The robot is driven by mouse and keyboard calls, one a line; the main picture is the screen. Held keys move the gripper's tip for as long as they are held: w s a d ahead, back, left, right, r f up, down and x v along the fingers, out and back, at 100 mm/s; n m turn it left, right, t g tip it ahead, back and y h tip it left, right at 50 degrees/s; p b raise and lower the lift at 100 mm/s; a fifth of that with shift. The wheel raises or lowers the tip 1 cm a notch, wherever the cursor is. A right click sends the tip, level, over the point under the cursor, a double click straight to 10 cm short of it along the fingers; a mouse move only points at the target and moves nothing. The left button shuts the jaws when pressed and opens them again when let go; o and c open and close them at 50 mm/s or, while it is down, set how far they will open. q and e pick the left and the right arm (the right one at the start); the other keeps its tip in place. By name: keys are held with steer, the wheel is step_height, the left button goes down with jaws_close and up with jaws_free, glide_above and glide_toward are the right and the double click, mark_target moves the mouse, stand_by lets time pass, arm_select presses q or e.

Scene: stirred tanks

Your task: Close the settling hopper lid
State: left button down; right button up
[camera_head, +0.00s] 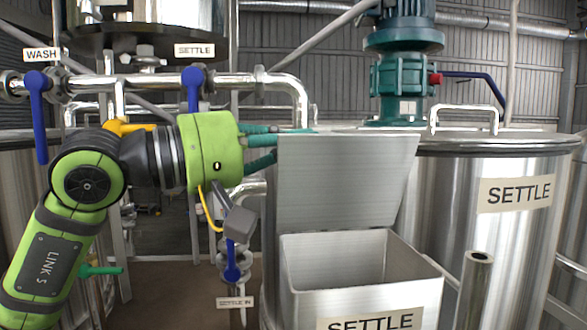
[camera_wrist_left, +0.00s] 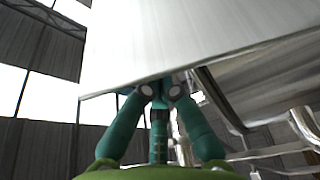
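The settling hopper lid (camera_head: 345,185) is a flat grey metal plate standing raised at the back of the open hopper (camera_head: 362,302), a box with a SETTLE label. In the left wrist view the lid (camera_wrist_left: 200,35) fills the top of the picture. My left gripper (camera_head: 290,132) reaches in from the left, at the lid's upper left edge. Its teal fingers pass behind the lid, which hides part of them. In the left wrist view its fingers (camera_wrist_left: 160,92) converge, shut with nothing seen between them. Contact with the lid is unclear. My right gripper is not in view.
A large steel SETTLE tank (camera_head: 460,220) with a handle stands behind and right of the hopper. A teal motor (camera_head: 402,75) stands behind the lid. Pipes (camera_head: 230,82) with blue valve handles run behind my left arm. A short upright pipe (camera_head: 476,285) stands right of the hopper.

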mark_target(307, 176)
arm_select(q)
steer(key=s+f+m+h+b, duration=0.1)
steer(key=s+m+b, duration=0.1)
steer(key=m+b, duration=0.1)
steer(key=s+d+f+m+g+h+b, duration=0.1)
steer(key=s+m+b, duration=0.2)
steer(key=s+m+h+b, duration=0.1)
steer(key=s+m+b, duration=0.1)
steer(key=m+b, duration=0.1)
steer(key=shift+s+d+f+m+g, duration=0.2)
steer(key=shift+d+f+m+g, duration=0.1)
steer(key=shift+f, duration=0.1)
steer(key=shift+s+d+f+m+g+h+b, duration=0.15)
steer(key=shift+s+f+m+g+h+b, duration=0.1)
steer(key=shift+s+f+m+b, duration=0.65)
steer(key=shift+s+d+f+m+g+h+b, duration=0.1)
steer(key=shift+s+f+m+g+h+b, duration=0.15)
steer(key=shift+s+f+m+b, duration=0.55)
steer(key=shift+w+r+n+b, duration=0.2)
steer(key=shift+n+b, duration=0.1)
